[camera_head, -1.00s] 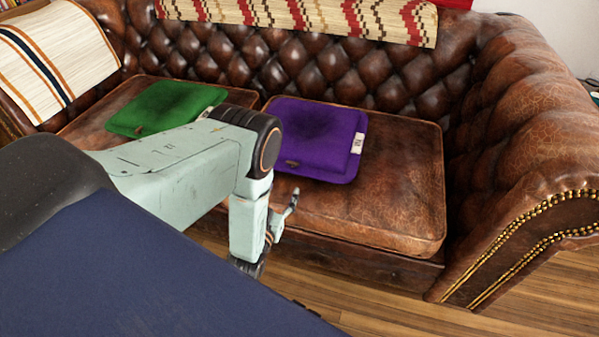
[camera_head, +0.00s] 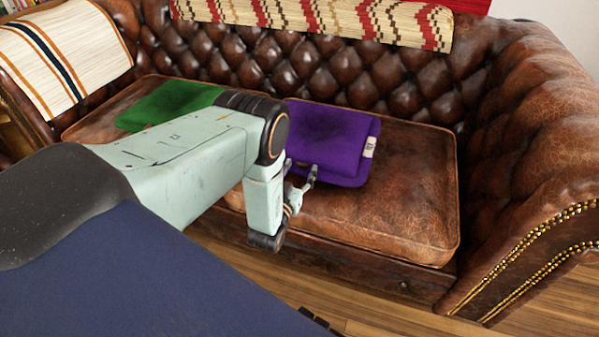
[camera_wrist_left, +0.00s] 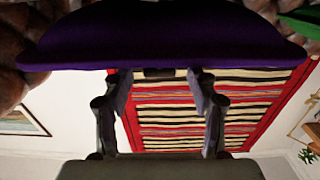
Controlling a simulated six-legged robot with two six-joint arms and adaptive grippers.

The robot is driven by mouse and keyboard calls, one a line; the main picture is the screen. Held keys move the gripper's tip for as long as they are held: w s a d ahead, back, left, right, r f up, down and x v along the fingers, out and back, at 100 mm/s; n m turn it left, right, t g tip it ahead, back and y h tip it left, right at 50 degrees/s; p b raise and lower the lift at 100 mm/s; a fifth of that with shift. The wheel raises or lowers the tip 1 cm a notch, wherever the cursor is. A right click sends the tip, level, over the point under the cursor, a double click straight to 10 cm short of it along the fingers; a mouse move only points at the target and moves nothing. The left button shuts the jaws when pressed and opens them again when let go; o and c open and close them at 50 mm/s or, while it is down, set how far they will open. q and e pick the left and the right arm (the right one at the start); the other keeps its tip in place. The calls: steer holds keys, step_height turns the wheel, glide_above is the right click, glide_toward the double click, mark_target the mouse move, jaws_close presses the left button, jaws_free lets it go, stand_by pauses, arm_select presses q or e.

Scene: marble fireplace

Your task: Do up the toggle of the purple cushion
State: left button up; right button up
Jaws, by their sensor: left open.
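The purple cushion (camera_head: 330,130) lies on the right seat of the brown leather sofa, with a pale label (camera_head: 370,147) on its right side. My left gripper (camera_head: 301,169) is open at the cushion's near edge. In the left wrist view the cushion (camera_wrist_left: 160,38) spans the top, and the two fingers of my left gripper (camera_wrist_left: 157,82) stand apart just at its edge. A small dark piece, apparently the toggle (camera_wrist_left: 158,72), shows between the fingertips. In the head view the toggle cannot be made out behind the gripper. My right gripper is in neither view.
A green cushion (camera_head: 165,103) lies on the left seat, partly behind my left arm. The sofa's tufted backrest (camera_head: 400,85) and rolled right arm (camera_head: 540,140) bound the seat (camera_head: 400,200), which is clear right of the purple cushion.

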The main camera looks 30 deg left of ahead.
arm_select(q)
steer(key=shift+c, duration=0.4)
steer(key=c, duration=1.1)
steer(key=shift+o, duration=0.2)
steer(key=shift+d+n+y, duration=0.25)
steer(key=shift+n+y, duration=0.25)
steer(key=shift+y, duration=0.2)
steer(key=shift+w+d+n+g+y+b, duration=0.1)
steer(key=shift+n+g+y+b, duration=0.65)
steer(key=shift+y, duration=0.55)
steer(key=shift+n, duration=0.25)
steer(key=o, duration=1.1)
steer(key=shift+o, duration=0.2)
